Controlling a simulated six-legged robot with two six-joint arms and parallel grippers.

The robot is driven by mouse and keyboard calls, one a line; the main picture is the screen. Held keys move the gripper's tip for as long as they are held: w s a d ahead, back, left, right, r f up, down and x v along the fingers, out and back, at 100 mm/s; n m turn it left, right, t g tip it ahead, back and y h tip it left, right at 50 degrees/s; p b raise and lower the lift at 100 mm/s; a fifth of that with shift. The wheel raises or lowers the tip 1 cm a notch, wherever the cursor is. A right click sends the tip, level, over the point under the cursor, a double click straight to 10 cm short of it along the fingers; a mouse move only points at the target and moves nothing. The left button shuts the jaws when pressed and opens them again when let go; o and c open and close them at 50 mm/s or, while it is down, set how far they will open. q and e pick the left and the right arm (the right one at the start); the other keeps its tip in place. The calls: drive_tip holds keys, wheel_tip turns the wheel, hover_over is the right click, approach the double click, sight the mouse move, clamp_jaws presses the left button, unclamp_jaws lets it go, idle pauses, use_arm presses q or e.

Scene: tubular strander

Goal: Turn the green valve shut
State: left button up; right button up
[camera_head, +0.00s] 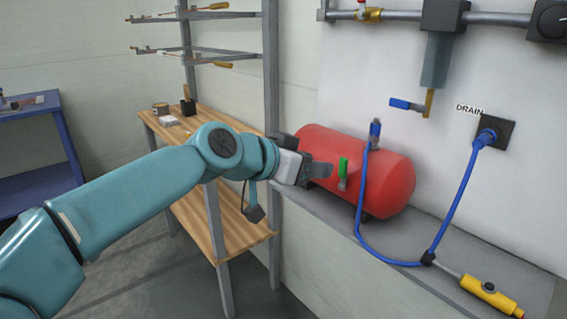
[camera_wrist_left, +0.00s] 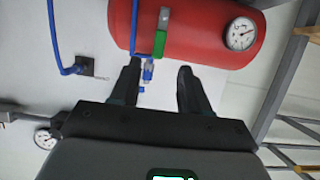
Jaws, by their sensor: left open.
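The green valve (camera_head: 343,167) is a small green lever on the front of a red tank (camera_head: 385,185). In the head view the lever stands upright. In the left wrist view the green lever (camera_wrist_left: 160,37) shows against the red tank (camera_wrist_left: 192,28), just beyond the fingertips and between their lines. My left gripper (camera_head: 325,171) is just left of the lever in the head view, apart from it as far as I can tell. In the left wrist view my left gripper (camera_wrist_left: 159,72) is open with nothing between its fingers. My right gripper is not in view.
A blue hose (camera_head: 364,205) runs from the tank to the DRAIN socket (camera_head: 494,132) and a yellow tool (camera_head: 490,292) on the grey ledge (camera_head: 420,240). A blue-handled valve (camera_head: 405,105) hangs above. A wooden workbench (camera_head: 240,240) stands to the left.

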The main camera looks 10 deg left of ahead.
use_arm(q)
drive_tip(key=v, duration=0.8)
wheel_tip(320, 180, down, 35)
drive_tip(key=w+n+g+y, duration=0.1)
drive_tip(key=n+g+y, duration=0.3)
drive_tip(key=n+g, duration=0.1)
drive_tip(key=s+f+n+g, duration=0.1)
drive_tip(key=s+f, duration=0.4)
drive_tip(key=f, duration=0.3)
drive_tip(key=s+f+n+g, duration=0.1)
drive_tip(key=s+f+g, duration=0.1)
drive_tip(key=s+f, duration=0.5)
drive_tip(key=s+d+f+n+g, duration=0.1)
drive_tip(key=s+f+n+g, duration=0.1)
drive_tip(key=s+f, duration=0.9)
wheel_tip(320, 180, up, 19)
drive_tip(key=s+p, duration=0.2)
drive_tip(key=p, duration=1.6)
drive_tip(key=shift+s+r+g+p, duration=0.15)
drive_tip(key=shift+s+g+p, duration=0.15)
drive_tip(key=shift+s+p, duration=0.1)
